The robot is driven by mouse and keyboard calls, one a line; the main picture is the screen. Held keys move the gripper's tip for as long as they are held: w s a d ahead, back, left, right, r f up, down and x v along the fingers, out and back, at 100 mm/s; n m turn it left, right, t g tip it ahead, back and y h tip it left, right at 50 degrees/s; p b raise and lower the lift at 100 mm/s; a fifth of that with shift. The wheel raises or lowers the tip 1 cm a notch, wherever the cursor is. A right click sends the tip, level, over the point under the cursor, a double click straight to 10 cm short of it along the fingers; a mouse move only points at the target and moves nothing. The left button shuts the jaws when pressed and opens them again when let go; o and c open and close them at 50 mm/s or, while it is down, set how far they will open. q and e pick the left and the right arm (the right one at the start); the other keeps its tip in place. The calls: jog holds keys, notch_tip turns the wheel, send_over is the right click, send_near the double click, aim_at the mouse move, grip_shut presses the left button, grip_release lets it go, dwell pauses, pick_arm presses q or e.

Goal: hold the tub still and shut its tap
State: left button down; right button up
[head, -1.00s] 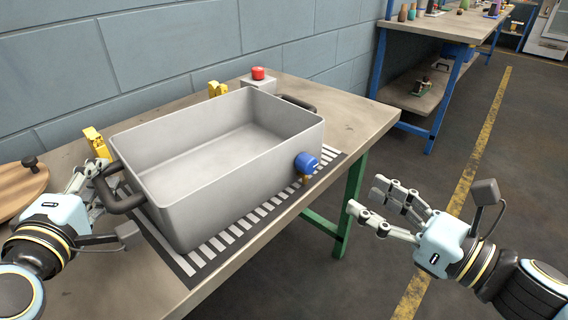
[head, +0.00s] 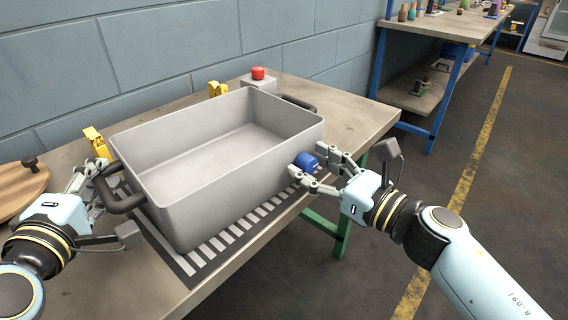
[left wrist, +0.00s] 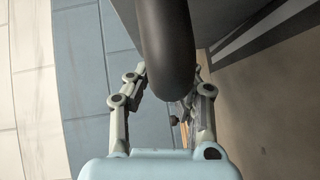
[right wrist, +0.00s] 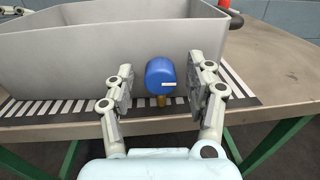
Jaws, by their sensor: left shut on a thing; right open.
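The grey tub (head: 215,165) stands upright on a black-and-white striped mat on the workbench. Its inside looks empty. My left gripper (head: 92,180) is shut on the tub's dark left handle (head: 122,203), which also fills the top of the left wrist view (left wrist: 167,50). The tap (head: 306,162) has a blue knob and a brass stem on the tub's near right wall. My right gripper (head: 325,172) is open, with its fingers on either side of the tap. In the right wrist view the blue knob (right wrist: 160,76) sits between the fingertips, with gaps visible on both sides.
A red button on a grey box (head: 258,78) stands behind the tub. Yellow clamps (head: 97,143) are along the mat's back edge. A round wooden lid (head: 20,188) lies at the left. Open floor lies right of the bench.

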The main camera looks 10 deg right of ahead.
pick_arm(q)
jog(key=shift+s+f, duration=0.1)
jog(key=shift+f, duration=0.3)
pick_arm(e)
grip_shut()
jog(key=m, duration=0.4)
jog(key=shift+m, duration=0.3)
jog(key=m, duration=0.4)
jog(key=shift+f, duration=0.1)
jog(key=m, duration=0.5)
jog(key=shift+w+d, duration=0.1)
jog(key=shift+f+m, duration=0.1)
jog(key=shift+m, duration=2)
